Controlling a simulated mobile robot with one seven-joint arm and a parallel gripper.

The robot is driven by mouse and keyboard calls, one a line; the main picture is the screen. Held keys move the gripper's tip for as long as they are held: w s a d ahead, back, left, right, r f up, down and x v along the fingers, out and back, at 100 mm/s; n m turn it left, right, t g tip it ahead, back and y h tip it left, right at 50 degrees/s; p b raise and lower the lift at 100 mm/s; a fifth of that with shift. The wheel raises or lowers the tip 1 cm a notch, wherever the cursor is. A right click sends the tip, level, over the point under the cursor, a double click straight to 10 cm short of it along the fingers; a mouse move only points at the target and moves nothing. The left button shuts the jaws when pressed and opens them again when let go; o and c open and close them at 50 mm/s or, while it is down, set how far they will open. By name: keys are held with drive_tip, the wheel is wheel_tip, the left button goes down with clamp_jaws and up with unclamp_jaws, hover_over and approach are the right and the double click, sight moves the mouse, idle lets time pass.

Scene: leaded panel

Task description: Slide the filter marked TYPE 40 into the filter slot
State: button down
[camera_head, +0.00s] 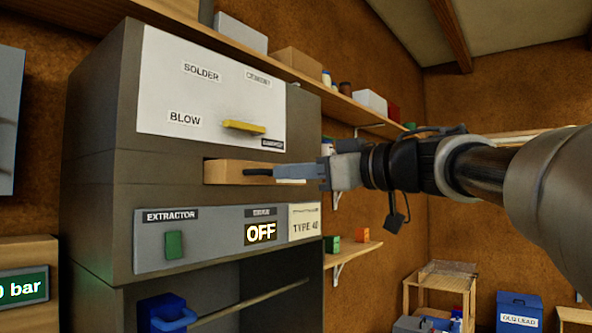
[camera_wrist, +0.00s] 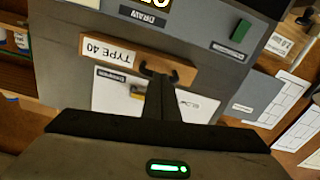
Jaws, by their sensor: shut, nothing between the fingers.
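The tan filter (camera_head: 228,172) sits in the horizontal slot of the grey extractor cabinet (camera_head: 95,160), between the white panel and the control strip. Its white label reads TYPE 40, upside down, in the wrist view (camera_wrist: 108,49). How far its front stands out from the cabinet is hard to tell. My gripper (camera_head: 258,172) is shut and empty, its dark fingertips at the filter's front face; they also show in the wrist view (camera_wrist: 159,72). Dark hooked shapes there may be a handle or fingertip parts. Whether the tips touch the filter is unclear.
A yellow handle (camera_head: 244,127) juts from the white panel just above the slot. Below it, the control strip has a green switch (camera_head: 174,245) and a display (camera_head: 261,233) reading OFF. Shelves with boxes and jars line the wall at right.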

sight(270, 173)
drive_tip(key=shift+p+x, duration=2.65)
drive_tip(key=shift+x, duration=1.25)
drive_tip(key=shift+s+d, duration=0.1)
drive_tip(key=shift+d, duration=0.05)
drive_tip(key=shift+p+v, duration=0.65)
drive_tip(key=shift+v, duration=0.6)
